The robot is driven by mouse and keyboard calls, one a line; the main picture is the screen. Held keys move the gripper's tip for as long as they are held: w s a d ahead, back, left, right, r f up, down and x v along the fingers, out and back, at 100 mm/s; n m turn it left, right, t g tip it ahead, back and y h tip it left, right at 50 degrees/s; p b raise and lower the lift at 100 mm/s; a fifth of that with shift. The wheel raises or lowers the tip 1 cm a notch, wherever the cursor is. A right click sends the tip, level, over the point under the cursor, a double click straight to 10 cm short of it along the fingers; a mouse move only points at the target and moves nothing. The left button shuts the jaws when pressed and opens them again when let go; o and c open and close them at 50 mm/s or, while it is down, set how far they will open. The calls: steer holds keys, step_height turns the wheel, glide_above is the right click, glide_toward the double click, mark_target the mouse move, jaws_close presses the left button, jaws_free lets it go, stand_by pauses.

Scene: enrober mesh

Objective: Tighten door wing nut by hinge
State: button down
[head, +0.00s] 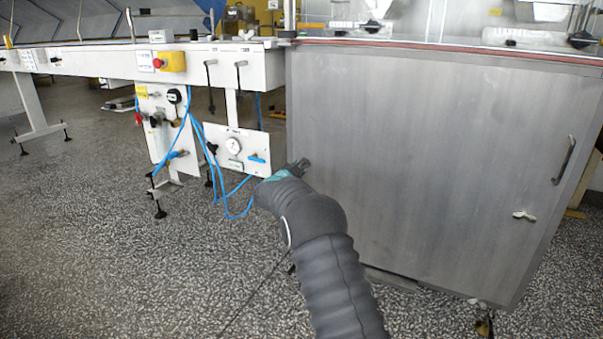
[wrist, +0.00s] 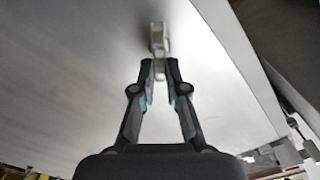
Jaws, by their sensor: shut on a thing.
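The steel cabinet door (head: 430,150) fills the right of the head view and also shows in the wrist view (wrist: 80,80). My gripper (head: 300,165) is at the door's left edge, opposite the handle. In the wrist view my gripper (wrist: 159,80) is shut on a pale grey wing nut (wrist: 158,36), with the near wing between the fingertips. The rest of the nut sticks out beyond them, against the door. In the head view this nut is hidden behind my gripper. Another wing nut (head: 524,216) sits on the door's right side. No hinge can be made out.
Left of my gripper are blue hoses (head: 200,150), a white gauge panel (head: 236,148) and a white machine frame (head: 110,62). The speckled floor (head: 110,270) is clear at lower left.

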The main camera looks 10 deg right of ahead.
steer(key=m, duration=0.1)
steer(key=m+b, duration=0.1)
steer(key=m, duration=0.2)
steer(key=shift+s+d+f+m, duration=0.15)
steer(key=shift+d+f+m, duration=0.15)
steer(key=shift+f, duration=0.05)
steer(key=shift+f+m, duration=0.2)
steer(key=shift+m, duration=1.05)
steer(key=shift+f+m, duration=0.15)
steer(key=shift+m, duration=1.1)
steer(key=shift+d, duration=0.1)
steer(key=c, duration=1.2)
jaws_free()
steer(key=shift+a, duration=0.2)
